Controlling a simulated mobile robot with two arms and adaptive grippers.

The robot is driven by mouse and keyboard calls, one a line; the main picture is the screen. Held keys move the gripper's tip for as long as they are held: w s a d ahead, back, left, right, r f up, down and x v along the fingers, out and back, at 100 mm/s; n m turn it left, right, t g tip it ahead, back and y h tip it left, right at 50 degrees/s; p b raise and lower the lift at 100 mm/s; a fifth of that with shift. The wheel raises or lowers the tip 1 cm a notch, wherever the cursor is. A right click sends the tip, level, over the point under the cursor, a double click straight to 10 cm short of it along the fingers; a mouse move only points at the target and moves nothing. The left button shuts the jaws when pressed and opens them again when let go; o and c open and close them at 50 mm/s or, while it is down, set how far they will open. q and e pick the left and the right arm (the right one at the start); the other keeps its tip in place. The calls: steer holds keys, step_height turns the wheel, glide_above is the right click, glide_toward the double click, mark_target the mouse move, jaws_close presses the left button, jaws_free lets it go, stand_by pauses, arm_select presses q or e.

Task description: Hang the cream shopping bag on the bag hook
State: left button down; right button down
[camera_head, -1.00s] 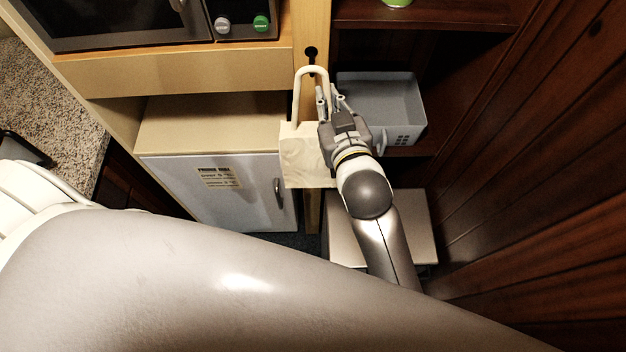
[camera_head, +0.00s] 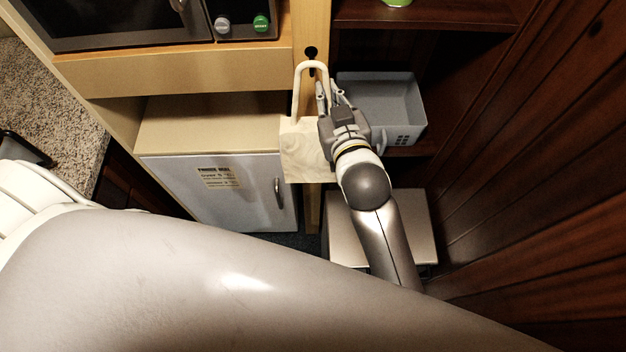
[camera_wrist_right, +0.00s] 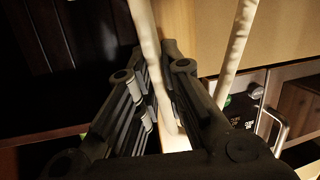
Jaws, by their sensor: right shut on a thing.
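The cream shopping bag (camera_head: 305,150) hangs upright below its looped handle in the head view, in front of the wooden post. My right gripper (camera_head: 331,92) is shut on the right side of the handle. The handle's two strands (camera_wrist_right: 237,55) show in the wrist view, one running down between the fingers of the right gripper (camera_wrist_right: 160,62). The dark bag hook (camera_head: 311,53) is on the post, just above the top of the handle loop. I cannot tell whether the loop touches it. My left gripper is not in view.
A grey bin (camera_head: 385,98) sits on a dark shelf right of the gripper. A small white fridge (camera_head: 235,205) stands left and below, with a microwave (camera_head: 120,22) above. A dark wood panel wall (camera_head: 540,170) closes off the right.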

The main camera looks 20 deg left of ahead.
steer(key=shift+w+a+f, duration=0.25)
steer(key=shift+w+f, duration=0.05)
steer(key=shift+w, duration=0.3)
stand_by(0.6)
steer(key=shift+w+f, duration=0.1)
stand_by(0.4)
steer(key=shift+f, duration=0.25)
stand_by(0.6)
